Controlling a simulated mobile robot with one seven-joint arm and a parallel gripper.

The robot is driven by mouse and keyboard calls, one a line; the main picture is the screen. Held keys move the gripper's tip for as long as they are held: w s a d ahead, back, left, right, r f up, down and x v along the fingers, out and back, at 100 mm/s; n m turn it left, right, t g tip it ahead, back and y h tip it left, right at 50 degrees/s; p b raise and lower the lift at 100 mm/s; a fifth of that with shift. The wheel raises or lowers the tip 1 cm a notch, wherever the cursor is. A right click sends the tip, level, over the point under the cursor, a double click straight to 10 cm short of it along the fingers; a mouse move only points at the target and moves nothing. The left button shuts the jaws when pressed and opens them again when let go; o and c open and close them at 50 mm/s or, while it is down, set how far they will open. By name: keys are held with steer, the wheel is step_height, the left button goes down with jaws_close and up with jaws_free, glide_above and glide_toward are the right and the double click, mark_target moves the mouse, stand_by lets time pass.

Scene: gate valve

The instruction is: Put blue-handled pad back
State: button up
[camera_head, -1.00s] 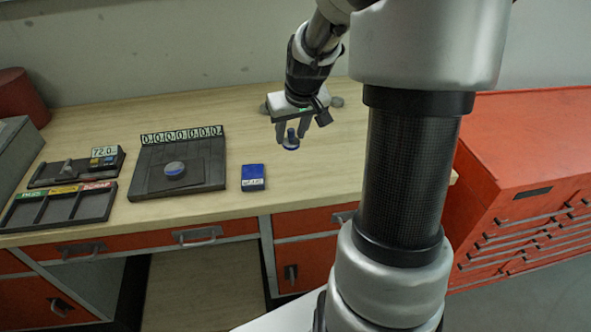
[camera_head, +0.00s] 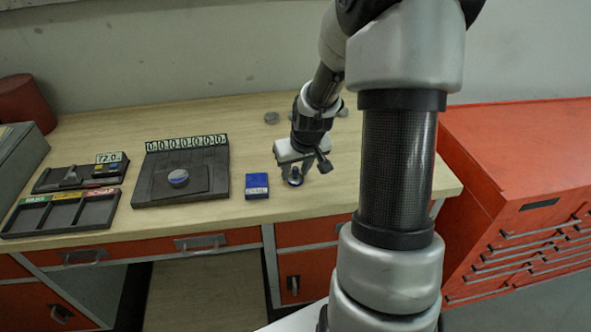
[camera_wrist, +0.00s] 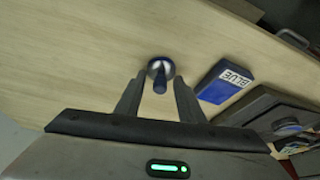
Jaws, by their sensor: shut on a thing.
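My gripper (camera_head: 295,174) is shut on the blue-handled pad (camera_head: 295,181), a small round grey pad with an upright blue handle. In the wrist view the pad (camera_wrist: 161,67) shows at the fingertips, with its handle toward me. I cannot tell whether the pad touches the table or hangs just above it. A blue block labelled BLUE (camera_head: 257,186) lies on the table just left of my gripper. It shows in the wrist view (camera_wrist: 225,81) to the right of the fingers.
Farther left are a three-slot tray (camera_head: 62,212) and a device reading 72.0 (camera_head: 80,172).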

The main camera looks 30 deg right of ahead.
steer(key=o, duration=0.9)
steer(key=shift+f, duration=0.1)
steer(key=shift+o, duration=0.2)
steer(key=shift+r, duration=0.4)
steer(key=v, duration=1.1)
steer(key=shift+s+r+p, duration=0.15)
steer(key=shift+r+p, duration=0.1)
steer(key=shift+p, duration=0.2)
